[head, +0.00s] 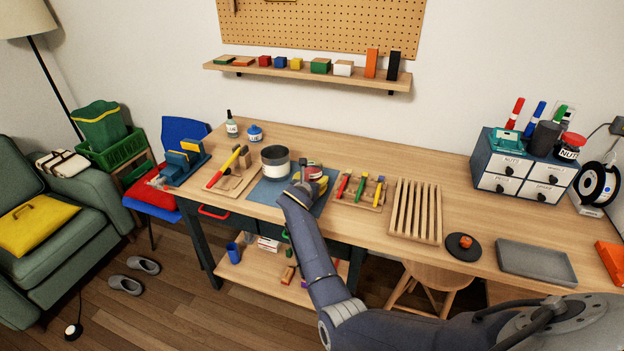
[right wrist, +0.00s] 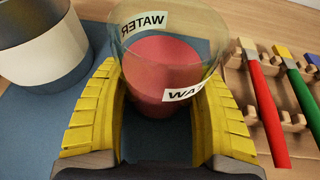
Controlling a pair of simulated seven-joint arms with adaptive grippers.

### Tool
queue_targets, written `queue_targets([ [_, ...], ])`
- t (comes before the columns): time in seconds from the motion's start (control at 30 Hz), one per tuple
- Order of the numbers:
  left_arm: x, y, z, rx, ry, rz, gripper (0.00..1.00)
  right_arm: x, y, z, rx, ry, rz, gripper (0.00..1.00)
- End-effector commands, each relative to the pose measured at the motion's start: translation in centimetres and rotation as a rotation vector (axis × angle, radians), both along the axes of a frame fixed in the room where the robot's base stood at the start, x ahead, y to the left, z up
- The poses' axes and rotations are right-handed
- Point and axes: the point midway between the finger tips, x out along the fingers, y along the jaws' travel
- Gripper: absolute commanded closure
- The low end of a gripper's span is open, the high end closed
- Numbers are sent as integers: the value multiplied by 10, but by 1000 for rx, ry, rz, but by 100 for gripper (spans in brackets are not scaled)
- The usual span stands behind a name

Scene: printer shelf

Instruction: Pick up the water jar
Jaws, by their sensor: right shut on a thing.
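The water jar (right wrist: 150,60) is a clear jar with red contents and white "WATER" labels, upright on the blue-grey mat (right wrist: 84,108) in the right wrist view. In the head view the jar (head: 314,171) is partly hidden behind my right gripper (head: 309,188). My right gripper also shows in the right wrist view (right wrist: 158,100), its yellow ribbed fingers on both sides of the jar and shut on it. I cannot tell any gap between the jar and the mat. My left gripper is not in view.
A dark pot with a white band (head: 275,162) stands just left of the jar. A wooden rack with coloured markers (head: 359,190) lies close on the right, then a slatted rack (head: 415,210).

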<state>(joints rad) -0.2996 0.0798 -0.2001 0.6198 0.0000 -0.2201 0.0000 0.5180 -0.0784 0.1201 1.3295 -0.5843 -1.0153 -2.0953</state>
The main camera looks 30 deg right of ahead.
Motion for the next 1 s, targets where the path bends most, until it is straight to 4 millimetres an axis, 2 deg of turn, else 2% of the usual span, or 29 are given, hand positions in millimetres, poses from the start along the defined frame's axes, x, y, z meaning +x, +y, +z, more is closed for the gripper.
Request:
queue_targets([
  [0.2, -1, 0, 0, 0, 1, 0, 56, 1, 0, 4, 0, -4, 0, 82],
  [0.37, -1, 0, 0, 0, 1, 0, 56, 1, 0, 20, -1, -5, 0, 82],
  [1.0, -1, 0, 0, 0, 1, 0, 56, 1, 0, 156, -1, -6, 0, 82],
])
